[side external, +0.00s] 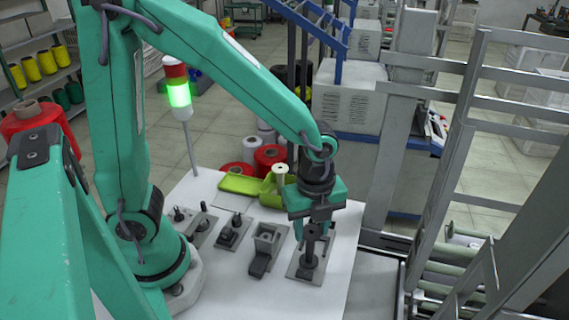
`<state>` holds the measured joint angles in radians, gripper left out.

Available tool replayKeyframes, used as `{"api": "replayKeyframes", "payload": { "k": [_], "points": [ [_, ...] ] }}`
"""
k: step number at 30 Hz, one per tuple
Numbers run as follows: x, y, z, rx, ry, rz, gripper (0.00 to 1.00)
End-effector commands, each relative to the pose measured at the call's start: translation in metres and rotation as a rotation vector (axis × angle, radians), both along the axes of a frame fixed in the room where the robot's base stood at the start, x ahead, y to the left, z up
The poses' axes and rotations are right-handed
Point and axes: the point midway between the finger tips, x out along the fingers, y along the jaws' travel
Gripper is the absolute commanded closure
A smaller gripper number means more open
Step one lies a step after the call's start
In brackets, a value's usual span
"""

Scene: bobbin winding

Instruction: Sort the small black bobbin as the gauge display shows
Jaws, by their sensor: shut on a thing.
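My gripper (313,232) points straight down at the right front of the white table. It is shut on the small black bobbin (311,246), which is dark, small and partly hidden by the fingers. The bobbin is upright over a dark round base on a grey plate (302,270). I cannot tell whether it rests on that base or is just above it. A grey block device (266,240) with a dark slanted front part stands just left; this may be the gauge, and no reading is legible. A yellow-green tray (241,185) and a yellow-green bin (269,201) are behind.
A pale spool (281,174) stands at the yellow-green bin, close behind my gripper. Several small dark fixtures (228,236) sit on plates to the left. A signal tower (178,92) glows green. Metal framing rises at right.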

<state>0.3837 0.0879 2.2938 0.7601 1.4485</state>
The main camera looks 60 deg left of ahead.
Motion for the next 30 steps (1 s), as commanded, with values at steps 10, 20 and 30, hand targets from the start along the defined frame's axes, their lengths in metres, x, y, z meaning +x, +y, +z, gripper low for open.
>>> {"api": "replayKeyframes", "payload": {
  "k": [10,20,30],
  "points": [
    [0.0,0.0,0.015,-0.001,-0.002,0.0,0.76],
    [0.0,0.0,0.029,0.0,-0.001,0.0,0.76],
    [0.0,0.0,0.042,0.0,-0.001,0.0,0.76]
  ]
}}
